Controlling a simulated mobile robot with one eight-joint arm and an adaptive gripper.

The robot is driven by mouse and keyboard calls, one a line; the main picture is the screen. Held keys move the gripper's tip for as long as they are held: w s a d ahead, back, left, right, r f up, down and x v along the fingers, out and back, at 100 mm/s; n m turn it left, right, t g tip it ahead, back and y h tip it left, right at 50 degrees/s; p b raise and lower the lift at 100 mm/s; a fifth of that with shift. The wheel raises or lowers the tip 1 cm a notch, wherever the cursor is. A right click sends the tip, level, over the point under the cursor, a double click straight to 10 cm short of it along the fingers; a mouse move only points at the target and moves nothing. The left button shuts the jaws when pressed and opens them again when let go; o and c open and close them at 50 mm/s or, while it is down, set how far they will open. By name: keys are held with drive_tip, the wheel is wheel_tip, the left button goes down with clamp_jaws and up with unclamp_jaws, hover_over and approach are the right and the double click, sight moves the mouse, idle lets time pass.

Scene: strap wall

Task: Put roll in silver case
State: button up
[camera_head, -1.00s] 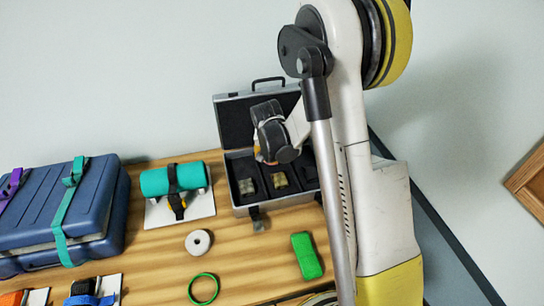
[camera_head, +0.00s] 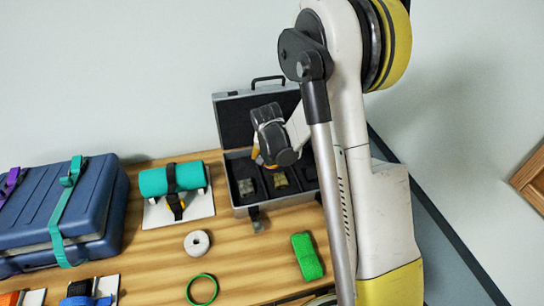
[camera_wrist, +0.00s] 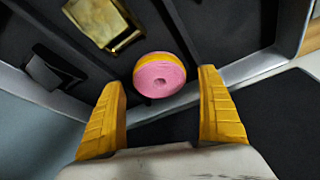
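The silver case (camera_head: 277,203) stands open at the back of the wooden table, its dark lid raised. A pink roll with a yellow-orange band (camera_wrist: 161,82) shows in the wrist view against the case's dark interior, near its silver rim (camera_wrist: 272,60). My gripper (camera_head: 262,162) is over the case. In the wrist view my yellow fingers (camera_wrist: 161,84) are spread wide, one on each side of the roll, with a gap on both sides. The roll appears to lie in a compartment; its exact height is hard to tell. In the head view my gripper hides it.
Gold-coloured pieces (camera_head: 279,180) sit in the case. A teal roll on a white stand (camera_head: 172,180), a blue strapped case (camera_head: 100,215), a white roll (camera_head: 197,242), a green ring (camera_head: 202,289) and a green block (camera_head: 307,256) are on the table.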

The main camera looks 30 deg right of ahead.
drive_tip(key=shift+r+p, duration=0.35)
drive_tip(key=shift+p, duration=0.1)
drive_tip(key=s+a+r+n+t+p, duration=0.1)
drive_tip(key=s+a+r, duration=0.1)
drive_tip(key=s+r, duration=0.35)
drive_tip(key=s+a+r+n+y+p, duration=0.1)
drive_tip(key=s+a+r, duration=0.15)
drive_tip(key=r, duration=0.65)
drive_tip(key=s+a+r+n+t+p, duration=0.1)
drive_tip(key=s+a+r+p, duration=0.2)
drive_tip(key=r, duration=0.4)
drive_tip(key=s+a+r+n, duration=0.1)
drive_tip(key=s+a+n, duration=0.1)
drive_tip(key=s, duration=0.5)
drive_tip(key=s+a+r+n+t+y+b, duration=0.1)
drive_tip(key=s+a+r, duration=0.1)
drive_tip(key=s, duration=0.5)
drive_tip(key=shift+a+r+n+t, duration=0.25)
drive_tip(key=shift+a+n+t, duration=0.05)
drive_tip(key=shift+a+n, duration=0.1)
drive_tip(key=shift+w, duration=0.1)
